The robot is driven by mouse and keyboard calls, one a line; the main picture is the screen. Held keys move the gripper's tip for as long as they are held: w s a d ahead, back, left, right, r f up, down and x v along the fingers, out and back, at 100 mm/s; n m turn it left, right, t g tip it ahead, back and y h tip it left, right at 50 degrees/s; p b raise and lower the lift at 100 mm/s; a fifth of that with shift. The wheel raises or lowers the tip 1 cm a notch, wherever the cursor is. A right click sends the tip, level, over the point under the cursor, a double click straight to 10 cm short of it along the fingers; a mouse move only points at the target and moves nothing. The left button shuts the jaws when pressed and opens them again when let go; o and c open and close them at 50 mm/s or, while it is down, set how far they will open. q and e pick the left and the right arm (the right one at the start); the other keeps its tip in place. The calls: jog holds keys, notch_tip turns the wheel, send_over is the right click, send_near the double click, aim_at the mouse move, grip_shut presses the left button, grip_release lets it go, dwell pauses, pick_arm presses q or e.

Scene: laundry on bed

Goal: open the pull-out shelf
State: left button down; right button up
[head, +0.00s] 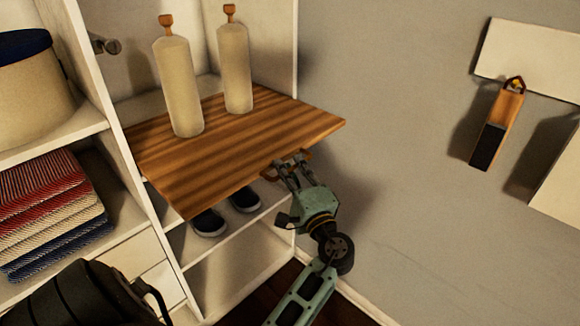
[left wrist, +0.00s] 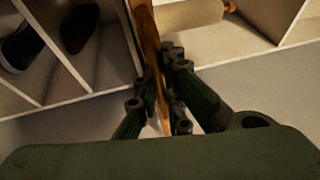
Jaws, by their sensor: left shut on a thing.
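The wooden pull-out shelf (head: 235,135) sticks out well past the front of the white cabinet. Two pale bottles with brown tops, a left one (head: 180,88) and a right one (head: 235,70), stand upright on it. My left gripper (head: 290,166) is shut on the handle (head: 300,154) at the shelf's front edge; its fingers hide part of the handle. In the left wrist view the shelf (left wrist: 147,35) shows edge-on as a thin wooden strip, and my left gripper (left wrist: 162,100) has its fingers on both sides of the wood. My right gripper is not in view.
Dark shoes (head: 210,222) lie in the compartment below. Folded striped cloths (head: 50,215) and a round basket (head: 30,85) sit in the left bay. A black bag-like object (head: 80,298) is at bottom left. A brush (head: 498,125) hangs on the right wall. Floor space right of the cabinet looks clear.

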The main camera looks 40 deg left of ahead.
pick_arm(q)
jog(key=shift+d+f, duration=0.15)
jog(key=shift+f, duration=0.15)
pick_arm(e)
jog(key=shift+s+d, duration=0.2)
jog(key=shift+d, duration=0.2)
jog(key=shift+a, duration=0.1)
pick_arm(q)
jog(key=c, duration=1.9)
grip_release()
jog(key=shift+r, duration=0.15)
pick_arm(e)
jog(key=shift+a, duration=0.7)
pick_arm(q)
jog(key=shift+o, duration=0.2)
jog(key=shift+s+d, duration=0.15)
jog(key=shift+d, duration=0.05)
jog(key=v, duration=0.7)
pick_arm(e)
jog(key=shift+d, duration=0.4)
